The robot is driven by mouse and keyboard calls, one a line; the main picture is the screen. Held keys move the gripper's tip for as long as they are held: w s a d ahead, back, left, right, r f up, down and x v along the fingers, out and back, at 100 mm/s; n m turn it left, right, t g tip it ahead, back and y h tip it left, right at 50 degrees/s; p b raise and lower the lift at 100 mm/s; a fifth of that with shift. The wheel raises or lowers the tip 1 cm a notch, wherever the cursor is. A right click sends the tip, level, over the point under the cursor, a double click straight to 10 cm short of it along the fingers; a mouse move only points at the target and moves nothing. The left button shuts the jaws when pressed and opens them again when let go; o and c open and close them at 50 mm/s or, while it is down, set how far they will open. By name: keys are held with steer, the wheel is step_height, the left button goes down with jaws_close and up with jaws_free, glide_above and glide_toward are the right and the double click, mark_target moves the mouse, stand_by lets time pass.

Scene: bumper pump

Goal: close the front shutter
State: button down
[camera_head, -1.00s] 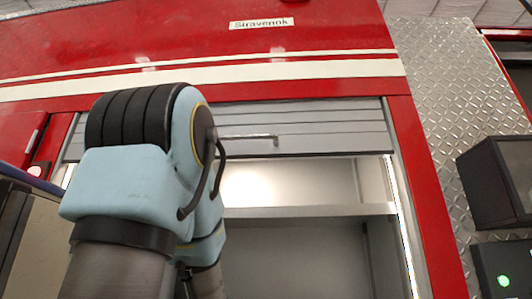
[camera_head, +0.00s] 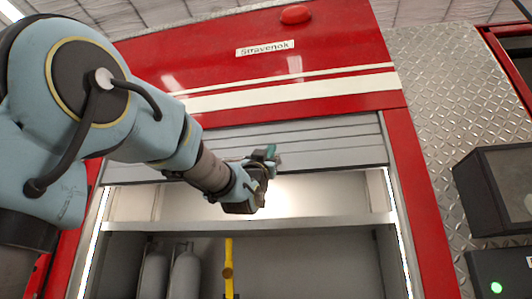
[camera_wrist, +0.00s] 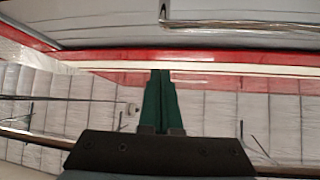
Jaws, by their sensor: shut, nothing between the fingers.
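The front shutter (camera_head: 325,145) is a grey slatted roller shutter, partly down, covering only the top of the opening in the red truck body. Below it the compartment is open. My gripper (camera_head: 270,153) is in front of the shutter's lower part, with its green fingers shut and empty. In the wrist view the closed fingers (camera_wrist: 161,76) point towards a red band with a white stripe. The grey shutter (camera_wrist: 100,30) fills the top of that view, and its bar handle (camera_wrist: 235,24) runs along the top, apart from the fingers. In the head view my gripper hides the handle.
A shelf (camera_head: 320,221) crosses the lit compartment. Grey cylinders (camera_head: 185,275) and a yellow upright tool (camera_head: 228,268) stand below it. At the right are a diamond-plate panel (camera_head: 440,100) and a dark box (camera_head: 490,190) protruding from it.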

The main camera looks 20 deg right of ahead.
steer(key=p+x, duration=0.6)
steer(key=x, duration=0.3)
steer(key=shift+w+a+f+p, duration=0.1)
steer(key=shift+w+f+p, duration=0.15)
steer(key=shift+f, duration=0.4)
steer(key=shift+w+d+f+p, duration=0.1)
steer(key=shift+w+f+p, duration=0.15)
steer(key=shift+f, duration=0.4)
steer(key=shift+w+a+f+p, duration=0.15)
steer(key=shift+f+p, duration=0.1)
steer(key=shift+f, duration=0.45)
